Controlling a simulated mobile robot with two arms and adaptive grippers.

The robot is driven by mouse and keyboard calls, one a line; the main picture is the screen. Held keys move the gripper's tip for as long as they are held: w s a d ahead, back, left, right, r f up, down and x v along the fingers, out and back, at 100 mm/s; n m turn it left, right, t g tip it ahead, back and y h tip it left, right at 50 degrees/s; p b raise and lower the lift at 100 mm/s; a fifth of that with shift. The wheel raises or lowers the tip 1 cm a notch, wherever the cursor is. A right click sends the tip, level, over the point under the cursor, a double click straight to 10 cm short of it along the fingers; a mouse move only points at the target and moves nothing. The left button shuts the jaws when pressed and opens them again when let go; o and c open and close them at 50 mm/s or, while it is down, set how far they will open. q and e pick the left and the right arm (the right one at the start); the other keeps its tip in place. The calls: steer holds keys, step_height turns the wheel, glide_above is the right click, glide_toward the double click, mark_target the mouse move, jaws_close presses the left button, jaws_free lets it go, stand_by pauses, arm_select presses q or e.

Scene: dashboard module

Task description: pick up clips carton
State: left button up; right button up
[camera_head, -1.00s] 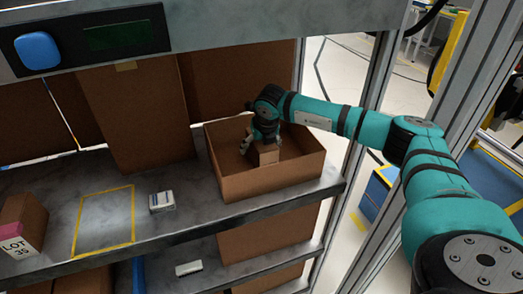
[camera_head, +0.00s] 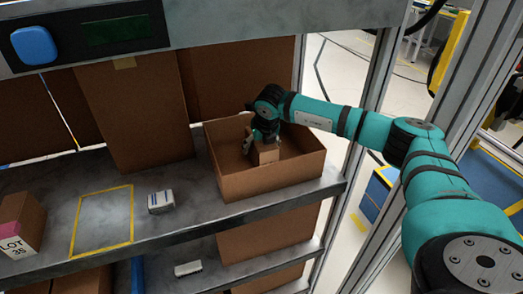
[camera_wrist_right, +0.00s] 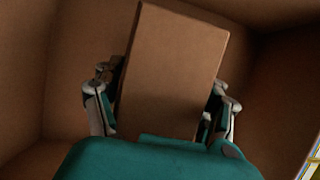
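A small plain brown carton (camera_head: 265,154), which I take to be the clips carton, stands inside a larger open cardboard box on the shelf. My right gripper (camera_head: 262,142) reaches down into that box from above, with its fingers around the carton. In the right wrist view the carton (camera_wrist_right: 172,75) fills the middle, slightly tilted, between the two fingers of my right gripper (camera_wrist_right: 165,95). The fingers lie close along both sides; whether they press on it is unclear. I see no label on the carton. My left gripper is out of view.
The open cardboard box (camera_head: 275,182) has walls close around my right gripper. A yellow-outlined area (camera_head: 103,218) on the shelf is empty. A small white pack (camera_head: 161,202) lies between them. A LOT 35 carton (camera_head: 22,222) stands at the far left, and tall cartons (camera_head: 135,112) stand behind.

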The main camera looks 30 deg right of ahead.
steer(key=c, duration=1.2)
